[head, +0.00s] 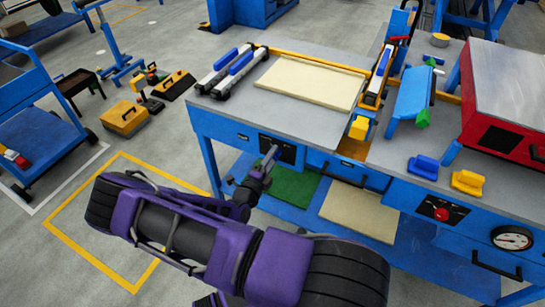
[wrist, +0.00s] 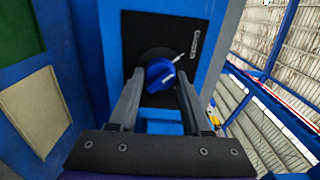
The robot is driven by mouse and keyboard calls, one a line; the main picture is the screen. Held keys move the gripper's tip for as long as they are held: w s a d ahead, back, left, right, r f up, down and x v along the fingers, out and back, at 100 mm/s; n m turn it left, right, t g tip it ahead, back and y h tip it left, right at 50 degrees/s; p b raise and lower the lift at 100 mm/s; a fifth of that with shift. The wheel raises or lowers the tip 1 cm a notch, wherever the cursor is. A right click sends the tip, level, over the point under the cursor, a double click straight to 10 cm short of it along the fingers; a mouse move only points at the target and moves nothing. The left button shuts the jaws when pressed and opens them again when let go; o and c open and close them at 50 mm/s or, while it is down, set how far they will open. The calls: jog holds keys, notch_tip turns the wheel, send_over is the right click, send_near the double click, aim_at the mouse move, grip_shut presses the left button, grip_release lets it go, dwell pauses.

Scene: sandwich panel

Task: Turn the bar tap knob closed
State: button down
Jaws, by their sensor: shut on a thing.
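The bar tap knob (wrist: 159,73) is blue with a white pointer that points up and to the right. It sits on a black plate (wrist: 150,35) with small white lettering, too small to read. In the wrist view the two fingers of my gripper (wrist: 160,84) stand on either side of the knob and are closed on it. In the head view my gripper (head: 269,161) reaches the black plate (head: 284,150) on the workbench's front. The knob is hidden there behind my gripper.
The workbench (head: 230,112) carries a cream panel (head: 312,82), clamps and a red machine (head: 510,95). Right on its front are a red knob (head: 441,213) and a gauge (head: 512,238). Below the plate are a green sheet (head: 293,187) and a beige board (head: 358,212).

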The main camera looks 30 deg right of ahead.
dwell(0.3)
jog(key=shift+c, duration=1.8)
grip_release()
jog(key=v, duration=1.7)
jog(key=shift+s+a, duration=0.1)
jog(key=shift+a, duration=0.05)
